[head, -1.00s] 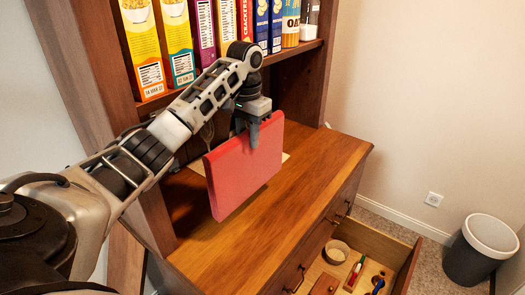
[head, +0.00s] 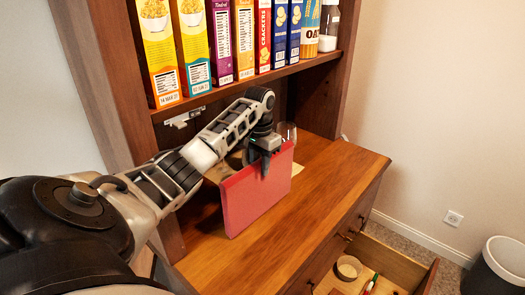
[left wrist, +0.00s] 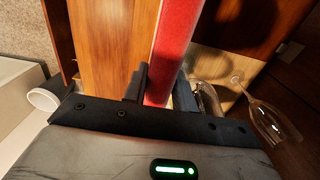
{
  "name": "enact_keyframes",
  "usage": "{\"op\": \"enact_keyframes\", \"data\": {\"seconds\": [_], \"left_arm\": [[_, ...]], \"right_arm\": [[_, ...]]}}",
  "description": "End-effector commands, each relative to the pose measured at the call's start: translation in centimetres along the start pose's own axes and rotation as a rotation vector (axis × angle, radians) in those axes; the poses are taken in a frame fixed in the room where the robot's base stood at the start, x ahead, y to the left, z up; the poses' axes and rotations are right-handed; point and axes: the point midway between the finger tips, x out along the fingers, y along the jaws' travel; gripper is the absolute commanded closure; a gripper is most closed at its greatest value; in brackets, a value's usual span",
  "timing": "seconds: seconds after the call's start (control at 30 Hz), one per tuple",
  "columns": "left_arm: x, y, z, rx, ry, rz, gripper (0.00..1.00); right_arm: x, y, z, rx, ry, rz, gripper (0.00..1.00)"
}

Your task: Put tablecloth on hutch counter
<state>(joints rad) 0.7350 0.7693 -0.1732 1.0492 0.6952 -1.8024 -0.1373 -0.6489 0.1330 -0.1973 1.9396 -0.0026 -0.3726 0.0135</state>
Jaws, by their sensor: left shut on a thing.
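The tablecloth (head: 250,204) is a red, folded, flat slab standing on edge over the wooden hutch counter (head: 325,190). My left gripper (head: 265,163) is shut on its upper edge. The tablecloth's lower edge is at or just above the counter; I cannot tell whether it touches. In the left wrist view the red tablecloth (left wrist: 173,40) runs up between the two dark fingers of my left gripper (left wrist: 160,90). My right gripper is not in view.
A wine glass (head: 287,131) stands behind the tablecloth, close to my left gripper. Cereal boxes (head: 222,45) line the shelf above. An open drawer (head: 403,266) with small items juts out at the front right. The counter's right part is clear. A bin (head: 492,272) stands on the floor.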

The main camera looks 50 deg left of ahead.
Motion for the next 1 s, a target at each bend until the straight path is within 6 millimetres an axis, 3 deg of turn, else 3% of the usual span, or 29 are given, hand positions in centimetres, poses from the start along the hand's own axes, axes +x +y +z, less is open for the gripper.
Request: {"op": "enact_keyframes", "data": {"seconds": [0.37,0.4,0.43,0.47,0.77,0.87,1.0], "left_arm": [[0.3,0.0,-0.1,0.0,0.002,0.001,1.0],[0.3,0.0,0.0,0.0,0.0,0.001,0.62],[0.3,0.1,0.0,0.0,0.0,0.001,0.54],[0.3,0.1,0.0,0.0,0.0,0.001,0.51],[0.1,0.0,0.0,0.0,0.001,0.001,0.51],[-0.7,0.0,-0.1,0.001,0.004,0.0,0.51],[-3.2,0.0,-0.1,0.0,0.007,0.0,0.51]], "right_arm": [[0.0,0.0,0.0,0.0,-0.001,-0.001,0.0],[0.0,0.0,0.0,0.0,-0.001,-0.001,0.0],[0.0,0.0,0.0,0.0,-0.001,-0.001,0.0],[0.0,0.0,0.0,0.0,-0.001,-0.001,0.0],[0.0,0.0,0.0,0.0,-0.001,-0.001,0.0],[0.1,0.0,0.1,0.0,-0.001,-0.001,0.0],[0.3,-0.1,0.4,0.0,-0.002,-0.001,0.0]]}}
